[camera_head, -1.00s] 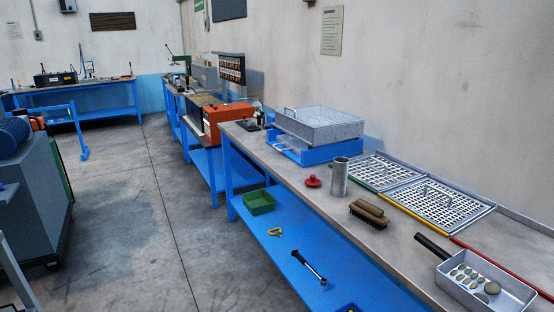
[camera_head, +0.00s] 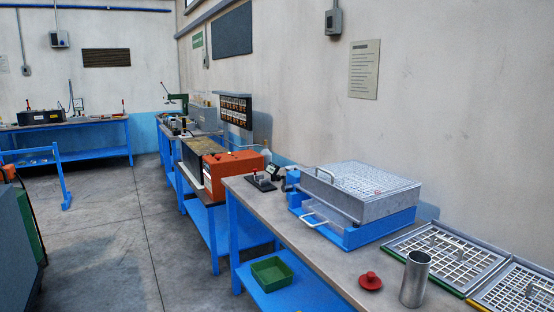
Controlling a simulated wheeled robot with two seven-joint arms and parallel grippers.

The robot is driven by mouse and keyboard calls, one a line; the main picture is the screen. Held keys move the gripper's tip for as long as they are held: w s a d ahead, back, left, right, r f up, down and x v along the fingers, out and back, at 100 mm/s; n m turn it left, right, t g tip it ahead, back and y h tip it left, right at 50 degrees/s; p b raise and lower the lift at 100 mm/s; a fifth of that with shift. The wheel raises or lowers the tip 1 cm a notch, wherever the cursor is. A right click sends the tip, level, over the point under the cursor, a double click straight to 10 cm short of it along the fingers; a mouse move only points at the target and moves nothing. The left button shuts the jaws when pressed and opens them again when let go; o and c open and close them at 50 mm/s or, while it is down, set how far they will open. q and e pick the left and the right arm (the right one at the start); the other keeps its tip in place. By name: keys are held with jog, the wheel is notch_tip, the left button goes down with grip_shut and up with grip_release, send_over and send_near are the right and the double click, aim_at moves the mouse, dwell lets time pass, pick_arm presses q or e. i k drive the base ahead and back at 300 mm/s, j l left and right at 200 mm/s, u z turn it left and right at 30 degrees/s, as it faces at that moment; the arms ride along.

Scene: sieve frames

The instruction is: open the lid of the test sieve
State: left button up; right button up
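The thing I take for the test sieve is a square grey metal box (camera_head: 335,198) at the right in the head view. It sits on a blue base (camera_head: 372,235) on the bench. Another pale handle (camera_head: 322,219) sticks out at the front of the blue base. I cannot tell whether a separate lid lies on the box. Neither of my grippers is in view.
On the bench (camera_head: 300,252) stand a red knobbed piece (camera_head: 370,281) and a steel cylinder (camera_head: 414,280). Flat grid frames (camera_head: 450,250) lie at the right. A small black device (camera_head: 264,183) is left of the box. A green tray (camera_head: 272,274) is on the lower shelf.

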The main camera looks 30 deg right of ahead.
aim_at(317, 168)
jog(key=i, duration=1.4)
jog(key=i+j+u, duration=0.1)
jog(key=i+u, duration=0.2)
jog(key=i, duration=0.3)
jog(key=i+u, duration=0.3)
jog(key=i, duration=0.3)
jog(key=i+l+u, duration=0.3)
jog(key=i, duration=0.3)
jog(key=j+z, duration=0.1)
jog(key=z, duration=3.75)
